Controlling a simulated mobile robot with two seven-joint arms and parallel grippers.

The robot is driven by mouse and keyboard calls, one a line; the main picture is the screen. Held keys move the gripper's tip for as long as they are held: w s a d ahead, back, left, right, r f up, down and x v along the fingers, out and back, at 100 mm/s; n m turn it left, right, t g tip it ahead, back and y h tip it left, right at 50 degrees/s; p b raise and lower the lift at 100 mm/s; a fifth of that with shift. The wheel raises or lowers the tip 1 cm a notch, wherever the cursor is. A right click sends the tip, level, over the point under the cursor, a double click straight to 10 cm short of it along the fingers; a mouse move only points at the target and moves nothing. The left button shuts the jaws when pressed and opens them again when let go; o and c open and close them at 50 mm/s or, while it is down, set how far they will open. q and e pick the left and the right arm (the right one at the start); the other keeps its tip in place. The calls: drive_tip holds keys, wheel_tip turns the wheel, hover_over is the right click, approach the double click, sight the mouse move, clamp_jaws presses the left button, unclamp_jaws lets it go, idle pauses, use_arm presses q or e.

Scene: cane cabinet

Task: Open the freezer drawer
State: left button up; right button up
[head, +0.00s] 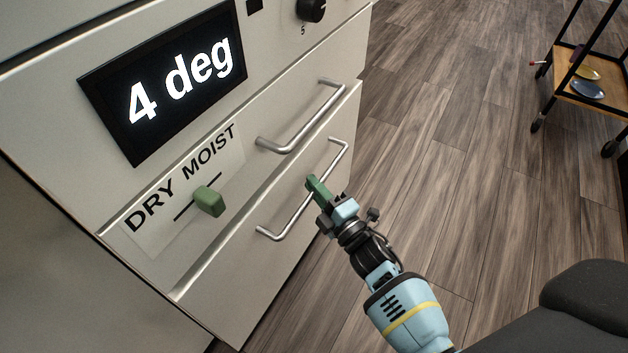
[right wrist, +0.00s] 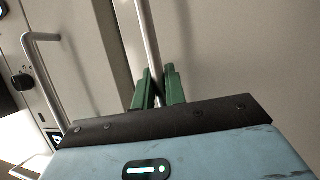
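The cabinet's lowest drawer (head: 245,290) has a pale front with a long metal bar handle (head: 289,222). My right gripper (head: 318,187) is at the middle of this handle, its green fingers around the bar. In the right wrist view the handle bar (right wrist: 148,45) passes down between the two green fingers (right wrist: 158,90), which sit close against it on both sides. My left gripper is not in view.
A wheeled cart (head: 590,95) stands far right. The wooden floor (head: 450,130) between is clear.

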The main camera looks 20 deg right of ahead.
drive_tip(key=shift+r, duration=0.1)
clamp_jaws()
drive_tip(key=shift+s+d, duration=0.1)
drive_tip(key=s+d+p, duration=0.3)
drive_tip(key=s+d, duration=0.6)
drive_tip(key=s, duration=0.3)
drive_tip(key=shift+s+d+p, duration=0.15)
drive_tip(key=shift+d+p, duration=0.15)
drive_tip(key=shift+d, duration=0.05)
drive_tip(key=o, duration=0.6)
unclamp_jaws()
drive_tip(key=shift+s, duration=0.1)
